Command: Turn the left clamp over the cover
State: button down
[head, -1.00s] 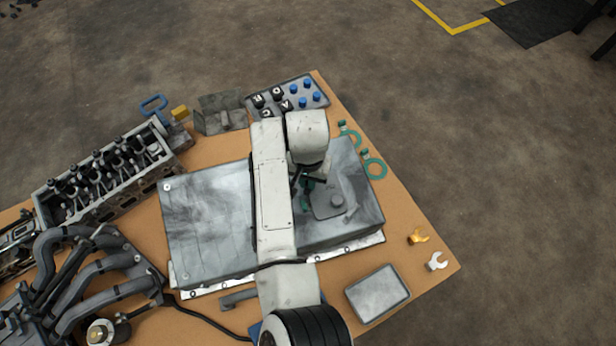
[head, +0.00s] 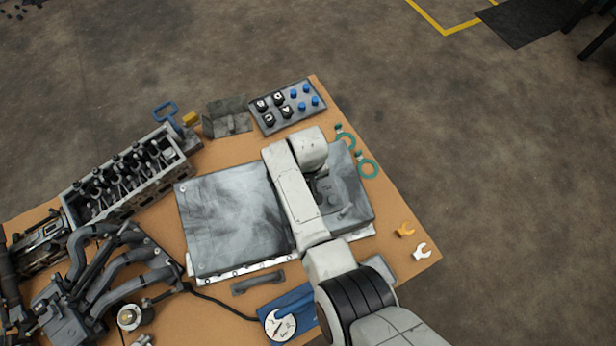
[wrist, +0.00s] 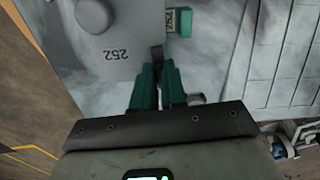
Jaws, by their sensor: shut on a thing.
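My gripper (wrist: 158,88) has green fingers, shut on a small dark piece (wrist: 158,53) that looks like the clamp, at the edge of the cover. Which of the clamps it is I cannot tell. The cover (wrist: 60,40) is a smooth grey plate marked 252, with a round knob (wrist: 94,14). A green block with a label (wrist: 179,21) sits just beyond the fingertips, beside the cover's edge. In the head view, the cover (head: 327,188) lies on the right part of the large grey housing (head: 230,220). My arm hides most of the gripper and clamp there.
An engine head (head: 130,180) and pipes (head: 120,268) fill the left. A round gauge (head: 281,324) is in front.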

jog(key=n+p, duration=0.1)
jog(key=n, duration=0.4)
jog(key=shift+w+d+r+p, duration=0.1)
jog(key=shift+d+p, duration=0.05)
jog(key=shift+p, duration=0.15)
jog(key=shift+w+n, duration=0.15)
jog(key=shift+n, duration=2.35)
jog(key=c, duration=1.2)
grip_release()
jog(key=shift+p, duration=0.3)
notch_tip(320, 180, up, 11)
jog(key=p, duration=0.6)
jog(key=shift+f, duration=0.2)
